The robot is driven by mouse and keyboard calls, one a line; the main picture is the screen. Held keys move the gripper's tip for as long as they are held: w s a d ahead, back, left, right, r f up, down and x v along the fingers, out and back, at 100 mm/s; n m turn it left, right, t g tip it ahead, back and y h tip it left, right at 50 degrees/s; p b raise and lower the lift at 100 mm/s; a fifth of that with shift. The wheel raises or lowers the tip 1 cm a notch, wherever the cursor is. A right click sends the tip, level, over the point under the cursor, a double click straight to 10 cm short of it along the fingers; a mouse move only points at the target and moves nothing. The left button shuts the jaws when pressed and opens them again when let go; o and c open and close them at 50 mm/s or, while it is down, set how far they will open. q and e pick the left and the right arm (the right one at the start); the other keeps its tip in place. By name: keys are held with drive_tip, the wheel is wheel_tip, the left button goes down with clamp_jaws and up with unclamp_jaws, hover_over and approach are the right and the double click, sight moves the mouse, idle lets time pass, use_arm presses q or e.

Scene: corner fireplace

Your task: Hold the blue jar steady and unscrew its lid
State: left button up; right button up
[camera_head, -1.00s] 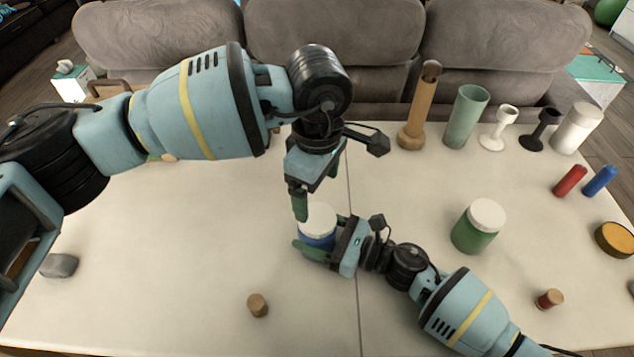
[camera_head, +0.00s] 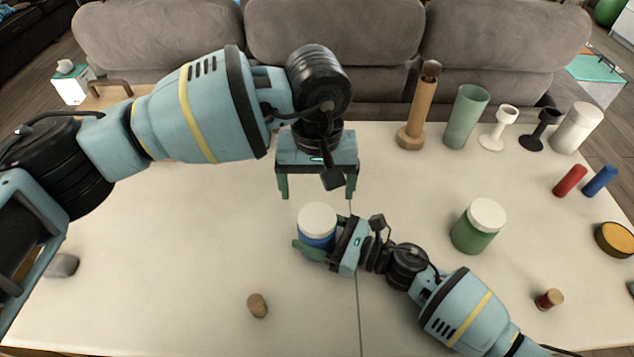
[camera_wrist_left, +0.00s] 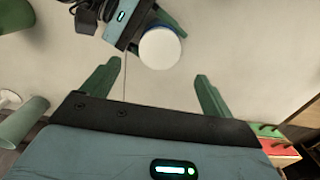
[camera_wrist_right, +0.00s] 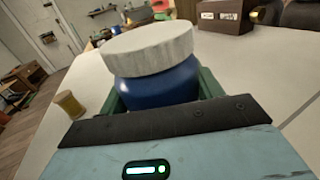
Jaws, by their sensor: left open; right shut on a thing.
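The blue jar (camera_head: 318,241) stands upright on the table with its white lid (camera_head: 317,219) on top. My right gripper (camera_head: 318,254) is shut around the jar's blue body, below the lid; the jar also shows between its fingers in the right wrist view (camera_wrist_right: 162,88). My left gripper (camera_head: 317,194) is open and empty, above and behind the jar. In the left wrist view the lid (camera_wrist_left: 160,48) lies beyond and between the two spread fingers, apart from them.
A green jar with a white lid (camera_head: 478,226) stands to the right. A cork-like cylinder (camera_head: 257,305) is in front. A wooden holder (camera_head: 418,108), a green cup (camera_head: 466,116) and other items line the back right. The table's left middle is clear.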

sight(317, 217)
use_arm(q)
drive_tip(key=shift+f, duration=4)
